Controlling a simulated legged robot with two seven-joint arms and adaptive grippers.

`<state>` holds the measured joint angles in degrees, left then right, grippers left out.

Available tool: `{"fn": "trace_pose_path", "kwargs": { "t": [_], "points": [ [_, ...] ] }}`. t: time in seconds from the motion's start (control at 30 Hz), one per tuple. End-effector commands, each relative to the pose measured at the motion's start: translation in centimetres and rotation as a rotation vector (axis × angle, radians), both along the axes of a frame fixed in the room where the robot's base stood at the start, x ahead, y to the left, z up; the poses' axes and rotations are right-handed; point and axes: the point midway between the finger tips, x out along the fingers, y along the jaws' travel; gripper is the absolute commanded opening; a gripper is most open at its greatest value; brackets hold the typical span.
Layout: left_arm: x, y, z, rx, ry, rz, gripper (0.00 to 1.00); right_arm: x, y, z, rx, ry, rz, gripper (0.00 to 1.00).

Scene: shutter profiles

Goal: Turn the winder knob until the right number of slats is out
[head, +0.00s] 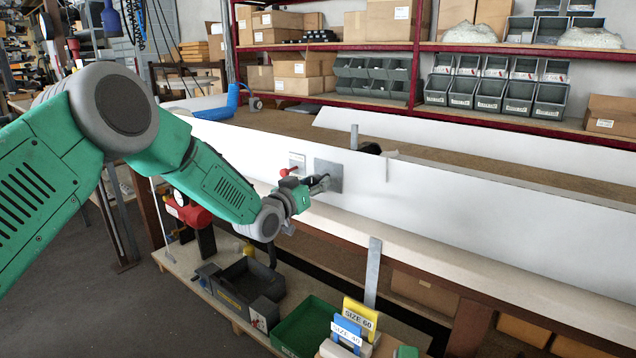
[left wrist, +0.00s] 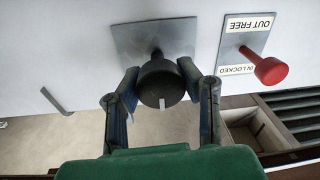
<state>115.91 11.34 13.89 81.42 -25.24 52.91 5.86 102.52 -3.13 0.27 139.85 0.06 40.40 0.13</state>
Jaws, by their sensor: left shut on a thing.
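The winder knob (left wrist: 162,88) is round and black with a white mark on its face, in front of a grey metal plate (left wrist: 123,38) in the left wrist view. My left gripper (left wrist: 160,74) has one finger on each side of the knob and is shut on it. In the head view my left gripper (head: 322,184) is at the grey plate (head: 329,175) on a long white panel (head: 480,210) and hides most of the knob. I cannot make out single slats.
A red-knobbed lever (left wrist: 270,70) sits close beside the knob, by a label (left wrist: 247,40) reading OUT FREE and IN LOCKED. Below stand a black tray (head: 240,290), a green crate (head: 300,330) and SIZE 60 (head: 360,316) and SIZE 40 (head: 346,330) signs. Shelves line the back.

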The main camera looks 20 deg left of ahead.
Motion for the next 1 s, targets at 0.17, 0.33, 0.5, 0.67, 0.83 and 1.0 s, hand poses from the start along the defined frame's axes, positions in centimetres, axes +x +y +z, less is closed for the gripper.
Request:
{"fn": "trace_pose_path", "kwargs": {
  "t": [0.17, 0.33, 0.5, 0.67, 0.83, 1.0],
  "points": [
    [-0.36, 0.19, -1.30, -0.043, 0.043, 0.002, 0.03, 0.00, 0.00, 0.05, 0.000, 0.000, 0.000, 0.97],
    [-0.36, 0.17, -1.33, -0.060, 0.050, 0.002, 0.03, 0.00, 0.00, 0.07, 0.000, 0.000, 0.000, 0.97],
    [-0.37, 0.14, -1.34, -0.062, 0.051, 0.002, 0.03, 0.00, 0.00, 0.07, 0.000, 0.000, 0.000, 0.97],
    [-0.36, 0.12, -1.33, -0.061, 0.051, 0.002, 0.03, 0.00, 0.00, 0.07, 0.000, 0.000, 0.000, 0.97],
    [-0.31, 0.02, -1.14, -0.061, 0.047, 0.001, 0.56, 0.00, 0.00, 0.08, 0.000, 0.000, 0.000, 0.97],
    [-0.20, -0.18, -0.75, -0.061, 0.039, 0.000, 0.56, 0.00, 0.00, 0.09, 0.000, 0.000, 0.000, 0.97]
  ]
}}
